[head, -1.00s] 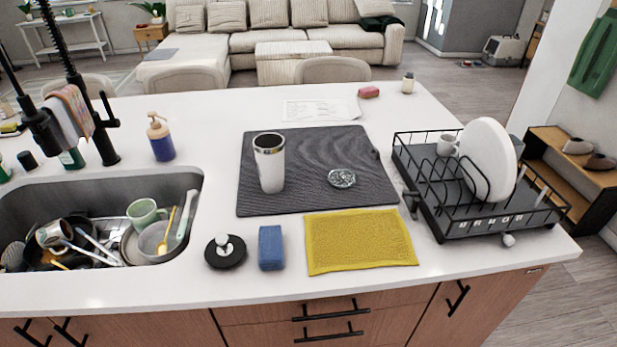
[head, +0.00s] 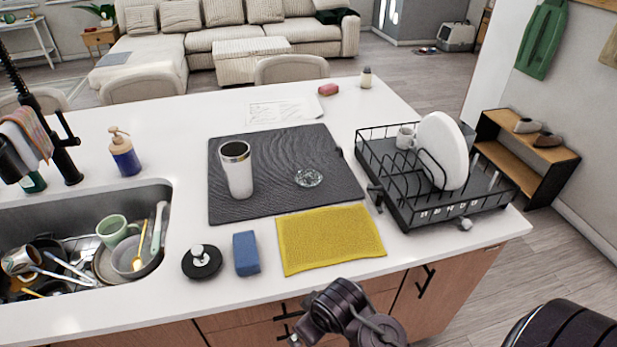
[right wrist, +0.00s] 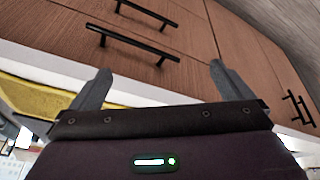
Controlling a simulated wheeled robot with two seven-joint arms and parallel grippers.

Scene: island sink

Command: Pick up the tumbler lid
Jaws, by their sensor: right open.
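The tumbler lid (head: 308,177) is a small clear round disc lying flat on the dark grey mat (head: 275,200). The white tumbler (head: 237,172) stands upright and open-topped on the mat, left of the lid. My right arm comes in at the bottom of the head view, in front of the island's drawers; its fingertips cannot be made out there. In the right wrist view my right gripper (right wrist: 158,88) is open and empty, its two fingers wide apart, facing the wooden drawer fronts below the counter edge. My left gripper is not in view.
A yellow cloth (head: 330,238), a blue sponge (head: 246,253) and a black sink stopper (head: 202,262) lie along the counter's front. A dish rack (head: 410,205) with a plate and mug stands right of the mat. The sink (head: 160,192) with dishes is at left.

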